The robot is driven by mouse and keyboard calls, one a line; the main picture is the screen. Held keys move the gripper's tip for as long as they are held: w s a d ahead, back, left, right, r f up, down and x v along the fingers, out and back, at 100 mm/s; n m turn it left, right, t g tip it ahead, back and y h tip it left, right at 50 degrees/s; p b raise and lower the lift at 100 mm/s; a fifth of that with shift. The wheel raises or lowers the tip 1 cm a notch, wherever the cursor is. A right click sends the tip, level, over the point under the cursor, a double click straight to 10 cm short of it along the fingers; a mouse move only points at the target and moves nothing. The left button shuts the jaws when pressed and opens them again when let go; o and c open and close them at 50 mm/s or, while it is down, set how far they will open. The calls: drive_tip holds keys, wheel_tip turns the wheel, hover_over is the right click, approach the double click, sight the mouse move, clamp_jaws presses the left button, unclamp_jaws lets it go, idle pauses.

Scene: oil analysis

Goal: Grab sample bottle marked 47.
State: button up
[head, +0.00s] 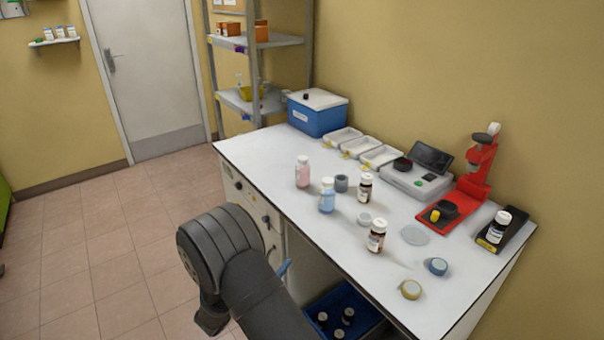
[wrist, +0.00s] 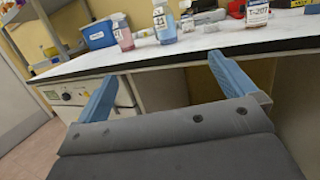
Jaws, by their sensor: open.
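No label that I can make out reads 47. On the white table, two brown bottles with white caps stand upright, one farther back (head: 365,188) and one nearer the front (head: 376,237). A third brown bottle (head: 498,228) sits in a black holder at the right. A pink bottle (head: 303,173) and a blue bottle (head: 327,197) stand to the left. The wrist view shows the pink bottle (wrist: 123,36), the blue bottle (wrist: 164,24) and a labelled bottle (wrist: 257,14) at its top edge. My gripper (wrist: 165,86) is open and empty, short of the table's front edge.
A grey cup (head: 341,183), a clear dish (head: 415,235) and loose round lids lie among the bottles. A red stand (head: 477,178), a scale (head: 415,182), white trays and a blue box (head: 318,118) line the back. A blue crate (head: 345,318) sits below the tabletop.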

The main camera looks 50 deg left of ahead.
drive_tip(key=shift+c, duration=0.4)
drive_tip(key=c, duration=0.4)
drive_tip(key=shift+c, duration=0.2)
